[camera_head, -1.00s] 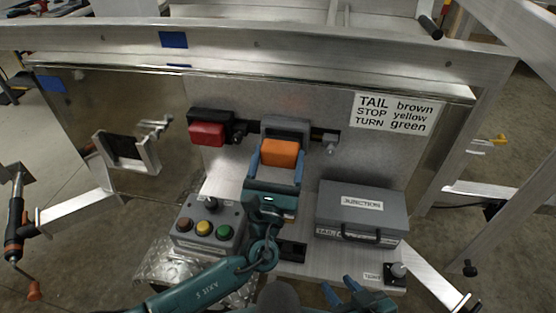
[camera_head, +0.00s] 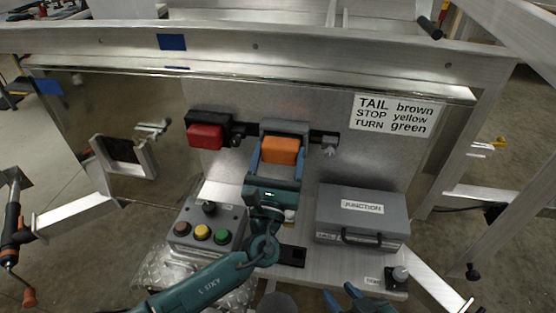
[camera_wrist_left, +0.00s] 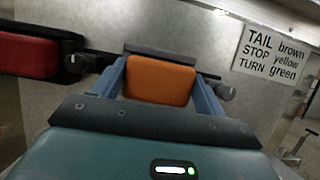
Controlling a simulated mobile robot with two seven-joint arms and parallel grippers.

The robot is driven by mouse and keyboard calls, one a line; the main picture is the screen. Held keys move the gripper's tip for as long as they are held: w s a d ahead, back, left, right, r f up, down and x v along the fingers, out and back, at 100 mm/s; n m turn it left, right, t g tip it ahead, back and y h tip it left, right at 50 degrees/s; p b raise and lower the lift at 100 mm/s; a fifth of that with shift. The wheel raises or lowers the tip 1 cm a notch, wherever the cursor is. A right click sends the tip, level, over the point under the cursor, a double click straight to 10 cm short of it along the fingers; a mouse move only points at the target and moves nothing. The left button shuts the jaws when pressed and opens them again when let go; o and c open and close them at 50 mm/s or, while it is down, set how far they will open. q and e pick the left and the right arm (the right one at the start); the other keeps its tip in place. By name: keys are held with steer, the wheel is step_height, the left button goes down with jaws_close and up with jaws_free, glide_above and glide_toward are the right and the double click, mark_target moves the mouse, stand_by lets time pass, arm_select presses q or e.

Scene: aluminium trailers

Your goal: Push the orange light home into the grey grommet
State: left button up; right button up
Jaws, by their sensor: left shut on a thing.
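The orange light (camera_head: 281,150) sits in front of the grey grommet (camera_head: 284,126) on the metal panel. The grommet's upper rim shows behind and above it, and the rest is hidden, so I cannot tell how deep the light sits. My left gripper (camera_head: 279,161) is shut on the orange light, one blue finger along each side. The light (camera_wrist_left: 160,81) also shows between the fingers in the left wrist view, with the dark grommet edge (camera_wrist_left: 160,55) above it. My right gripper (camera_head: 350,298) is at the bottom edge, partly cut off, away from the light; its jaw opening is unclear.
A red light (camera_head: 206,136) in a black grommet is left of the orange one. A grey junction box (camera_head: 362,207) stands at lower right and a button box (camera_head: 209,226) at lower left. A wiring label (camera_head: 394,114) is on the panel. A dark clamp (camera_head: 330,143) sits close right of the grommet.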

arm_select(q)
steer(key=shift+w+d+b, duration=0.15)
steer(key=shift+w+b, duration=0.4)
steer(key=shift+w, duration=0.3)
arm_select(e)
steer(key=shift+f, duration=0.6)
arm_select(q)
steer(key=o, duration=1.1)
steer(key=shift+w, duration=0.1)
steer(key=shift+o, duration=0.2)
arm_select(e)
steer(key=shift+r, duration=0.1)
